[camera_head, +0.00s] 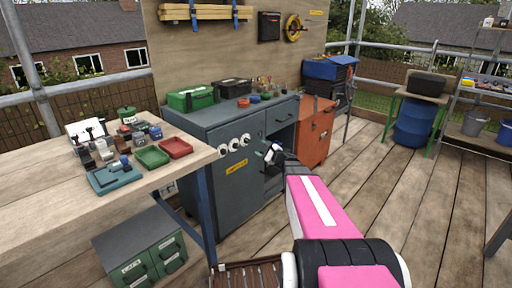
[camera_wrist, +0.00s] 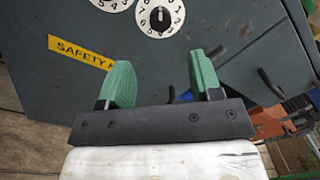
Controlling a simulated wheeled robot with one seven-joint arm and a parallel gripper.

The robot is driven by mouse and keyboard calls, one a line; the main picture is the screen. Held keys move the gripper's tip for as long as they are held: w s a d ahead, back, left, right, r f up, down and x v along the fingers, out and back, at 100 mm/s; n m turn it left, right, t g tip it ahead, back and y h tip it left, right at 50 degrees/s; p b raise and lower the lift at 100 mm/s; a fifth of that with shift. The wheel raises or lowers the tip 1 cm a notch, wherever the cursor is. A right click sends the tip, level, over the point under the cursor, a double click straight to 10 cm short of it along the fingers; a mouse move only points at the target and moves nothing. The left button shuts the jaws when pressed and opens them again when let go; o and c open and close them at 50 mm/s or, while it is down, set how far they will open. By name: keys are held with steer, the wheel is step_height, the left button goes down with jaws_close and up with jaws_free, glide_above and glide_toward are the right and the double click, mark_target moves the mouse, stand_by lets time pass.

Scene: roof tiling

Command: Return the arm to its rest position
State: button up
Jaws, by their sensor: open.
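My gripper (camera_head: 270,153) is out in front of the grey cabinet (camera_head: 226,172) in the head view, at the end of my pink and white arm. In the wrist view my gripper (camera_wrist: 160,82) shows two green fingers standing well apart with nothing between them. The cabinet front (camera_wrist: 40,82) lies beyond the fingers, with white numbered dials (camera_wrist: 160,16) and a yellow safety label (camera_wrist: 80,53). From these views I cannot tell how far the fingertips are from the cabinet.
A wooden workbench (camera_head: 60,185) with small trays and tools stands at left, with green drawers (camera_head: 140,250) below. An orange cabinet (camera_head: 316,133) stands right of the grey one. A blue barrel (camera_head: 414,122) and shelving are farther right. The plank floor (camera_head: 400,190) at right is clear.

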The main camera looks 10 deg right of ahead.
steer(key=shift+s+d, duration=0.4)
steer(key=shift+s, duration=0.15)
steer(key=s+a+f+n+g+h, duration=0.1)
steer(key=s+a+f+n+g, duration=0.4)
steer(key=s, duration=0.3)
steer(key=s+a+f+n+g+h, duration=0.1)
steer(key=s+a+f+n+g, duration=0.3)
steer(key=s+a+n+g, duration=0.3)
steer(key=s+d+f+n+g+h, duration=0.1)
steer(key=s+d+n+h, duration=0.2)
steer(key=s, duration=0.3)
steer(key=s+d+f+n+g+h, duration=0.1)
steer(key=s+d+n+g+h, duration=0.1)
steer(key=s+n+h, duration=0.3)
steer(key=shift+s+d+f, duration=0.2)
steer(key=shift+s+d, duration=0.2)
steer(key=shift+s, duration=0.7)
